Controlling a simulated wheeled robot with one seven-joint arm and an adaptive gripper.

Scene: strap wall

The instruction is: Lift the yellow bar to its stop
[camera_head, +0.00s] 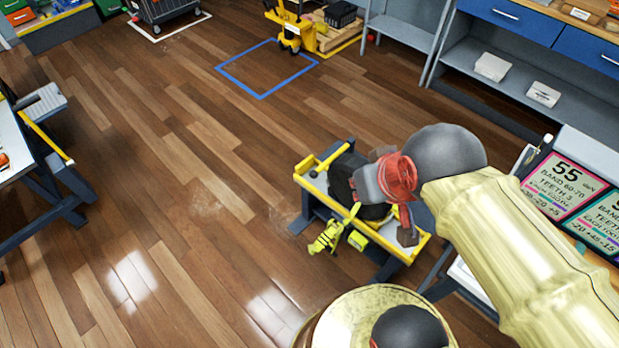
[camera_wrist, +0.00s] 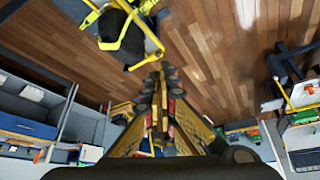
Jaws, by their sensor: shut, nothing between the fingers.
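A low stand (camera_head: 391,265) has yellow bars along its edges. A yellow bar (camera_head: 322,161) runs across its far left end, and more yellow shows along its front right side. I cannot tell which one is the task's bar. The yellow bars also show at the top of the wrist view (camera_wrist: 157,38). A black case sits on the stand, partly hidden by my arm. My gripper (camera_wrist: 163,72) is shut and empty, with its fingers pointing up the wrist view, apart from the bars. In the head view my arm hides part of the stand.
Yellow-green straps (camera_head: 328,236) hang at the stand's near side. A bench (camera_head: 20,160) with another yellow bar (camera_head: 47,138) stands at left. A blue floor square (camera_head: 265,92) and a yellow truck (camera_head: 291,35) lie beyond. Wooden floor between is clear. Shelves stand at right.

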